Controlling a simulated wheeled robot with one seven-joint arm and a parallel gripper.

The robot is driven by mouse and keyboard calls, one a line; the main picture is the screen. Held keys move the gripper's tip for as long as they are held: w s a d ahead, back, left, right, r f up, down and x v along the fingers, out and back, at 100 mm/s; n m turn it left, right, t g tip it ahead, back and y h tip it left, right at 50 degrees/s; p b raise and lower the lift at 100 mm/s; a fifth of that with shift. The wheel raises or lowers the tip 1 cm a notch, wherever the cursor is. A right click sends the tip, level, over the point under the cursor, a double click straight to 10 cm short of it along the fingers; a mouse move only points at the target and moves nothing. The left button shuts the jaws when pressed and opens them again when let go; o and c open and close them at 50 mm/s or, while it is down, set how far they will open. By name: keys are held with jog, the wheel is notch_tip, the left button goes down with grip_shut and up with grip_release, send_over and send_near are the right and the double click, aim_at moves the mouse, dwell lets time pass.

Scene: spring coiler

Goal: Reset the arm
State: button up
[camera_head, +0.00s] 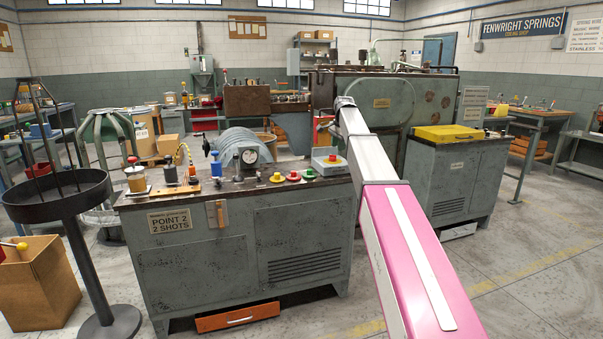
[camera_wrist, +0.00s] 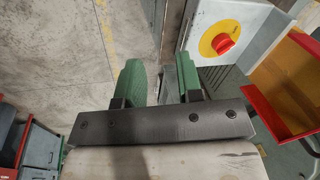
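My arm, pink and pale grey, reaches from the bottom right of the head view up over the right end of the grey bench cabinet (camera_head: 290,232). Its far end is near the green machine behind, and my fingers cannot be made out there. In the wrist view my gripper (camera_wrist: 159,78) shows two green fingers on a dark bar. They stand apart with a gap between them. Nothing is seen held, and floor shows beyond them. A red rotary knob (camera_wrist: 224,40) on a yellow disc sits on a pale box just right of the fingers.
A large green machine (camera_head: 380,100) stands behind. A black round stand (camera_head: 60,195) and cardboard box (camera_head: 38,280) are left. Floor at right (camera_head: 540,260) is clear.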

jog(key=s+d+f+n+g, duration=0.2)
jog(key=s+f+n, duration=0.6)
jog(key=s+f, duration=2.35)
jog(key=s+d+f+n, duration=0.1)
jog(key=s+f+n, duration=0.2)
jog(key=s+f, duration=0.7)
jog(key=s, duration=0.3)
jog(key=shift+h, duration=0.4)
